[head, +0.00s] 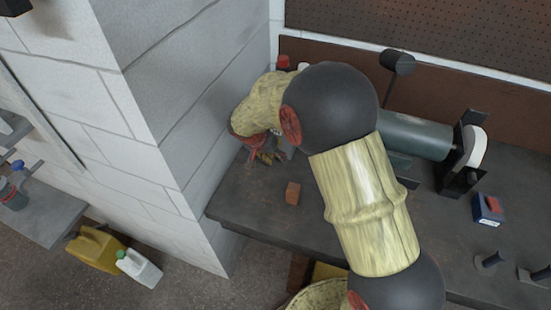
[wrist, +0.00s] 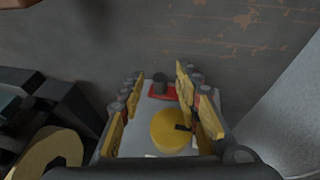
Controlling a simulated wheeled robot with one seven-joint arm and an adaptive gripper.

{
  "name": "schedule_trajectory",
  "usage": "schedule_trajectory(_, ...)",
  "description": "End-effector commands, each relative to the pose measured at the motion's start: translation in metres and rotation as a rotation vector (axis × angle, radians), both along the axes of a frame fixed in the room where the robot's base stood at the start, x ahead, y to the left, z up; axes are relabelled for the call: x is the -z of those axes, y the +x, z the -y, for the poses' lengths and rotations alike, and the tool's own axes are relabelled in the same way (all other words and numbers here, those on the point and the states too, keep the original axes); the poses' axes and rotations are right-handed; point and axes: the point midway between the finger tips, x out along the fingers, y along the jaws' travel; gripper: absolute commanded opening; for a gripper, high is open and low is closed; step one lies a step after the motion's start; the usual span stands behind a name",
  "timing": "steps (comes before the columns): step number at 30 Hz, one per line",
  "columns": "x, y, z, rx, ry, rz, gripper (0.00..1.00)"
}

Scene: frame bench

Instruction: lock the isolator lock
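My gripper (head: 264,155) reaches down at the bench's left end beside the block wall, partly hidden behind my arm. In the wrist view my gripper (wrist: 160,105) is open, with its yellow-padded fingers apart. Between and below them is a pale grey plate or box (wrist: 142,142), which I take for the isolator. It carries a round yellow disc (wrist: 170,131) with a small black mark at its right. Beyond the disc is a red piece (wrist: 155,96) with a dark round knob (wrist: 159,82). The right finger overlaps the disc's edge in the picture; I cannot tell whether they touch.
The block wall (head: 165,90) stands close left of my gripper. A small brown block (head: 293,193) lies on the bench (head: 245,203). A grey cylindrical machine (head: 418,137) and a blue box with a red top (head: 487,210) stand right. Yellow (head: 96,249) and white (head: 139,268) jugs are lower left.

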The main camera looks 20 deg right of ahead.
Motion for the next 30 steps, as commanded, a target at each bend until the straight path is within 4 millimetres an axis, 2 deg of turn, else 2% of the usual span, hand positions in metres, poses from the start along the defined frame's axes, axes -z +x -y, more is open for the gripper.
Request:
schedule_trajectory(7, 0.0004, 0.0003, 0.0003, 0.0, 0.0, 0.0, 0.33)
schedule_trajectory(24, 0.0002, 0.0, 0.0002, 0.0, 0.0, 0.0, 0.01)
schedule_trajectory(30, 0.0002, 0.0, 0.0002, 0.0, 0.0, 0.0, 0.0)
